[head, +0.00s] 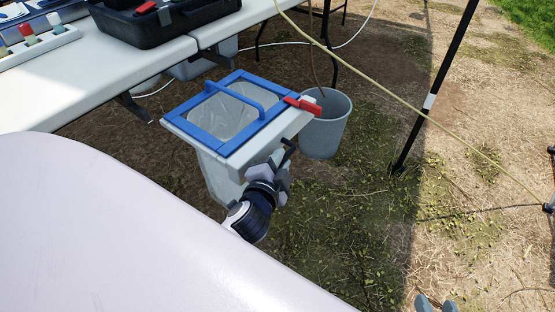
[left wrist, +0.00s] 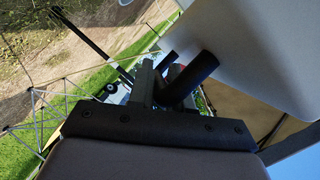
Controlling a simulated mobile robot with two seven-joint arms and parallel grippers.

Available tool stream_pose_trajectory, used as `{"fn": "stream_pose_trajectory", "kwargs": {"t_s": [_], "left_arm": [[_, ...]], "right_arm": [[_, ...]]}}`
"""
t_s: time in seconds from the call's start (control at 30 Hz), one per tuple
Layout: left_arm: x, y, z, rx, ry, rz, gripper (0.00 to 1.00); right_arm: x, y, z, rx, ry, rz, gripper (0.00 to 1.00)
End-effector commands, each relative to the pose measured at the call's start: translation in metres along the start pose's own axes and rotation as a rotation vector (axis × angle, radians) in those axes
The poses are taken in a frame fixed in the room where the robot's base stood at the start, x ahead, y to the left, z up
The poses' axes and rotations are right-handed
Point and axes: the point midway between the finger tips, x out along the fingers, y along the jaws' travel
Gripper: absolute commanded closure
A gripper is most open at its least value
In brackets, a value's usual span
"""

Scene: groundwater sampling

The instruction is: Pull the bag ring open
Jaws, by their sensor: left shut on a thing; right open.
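The blue bag ring (head: 188,107) is a square frame with a bar across it and a clear bag inside. It lies flat on the pale top of a box-like stand (head: 215,180) beside the table. My left gripper (head: 284,158) is at the stand's front right side, below the ring's corner. In the left wrist view, a black round handle (left wrist: 190,82) sticks out from a pale panel (left wrist: 250,50), and the left gripper (left wrist: 160,85) is shut on it. The exact contact is partly hidden.
A grey bucket (head: 325,128) stands right behind the stand. A red clip (head: 303,104) sits at the ring's right corner. A white table (head: 60,92) holds a black case (head: 150,25). A yellow hose (head: 400,95) crosses above the ground, near a tent leg (head: 432,100).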

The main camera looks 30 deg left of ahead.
Motion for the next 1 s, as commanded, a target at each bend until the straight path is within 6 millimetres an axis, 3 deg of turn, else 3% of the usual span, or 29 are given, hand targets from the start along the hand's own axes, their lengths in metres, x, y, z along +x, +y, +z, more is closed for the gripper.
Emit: {"fn": "stream_pose_trajectory", "kwargs": {"t_s": [0.33,0.37,0.4,1.0], "left_arm": [[-0.0004,0.0014,0.0,0.0,0.0,0.003,1.0],[-0.0004,0.0013,0.0,0.0,0.0,0.003,0.71],[-0.0004,0.0013,0.0,0.0,0.0,0.003,0.6],[0.0012,-0.0027,-0.0003,0.001,0.001,0.001,0.6]], "right_arm": [[0.0,-0.0007,0.0,0.0,0.0,-0.002,0.57],[0.0,-0.0007,0.0,0.0,0.0,-0.002,0.57],[0.0,-0.0008,0.0,0.0,0.0,-0.002,0.57],[-0.0016,0.0,-0.0037,-0.009,0.001,0.004,0.57]]}}
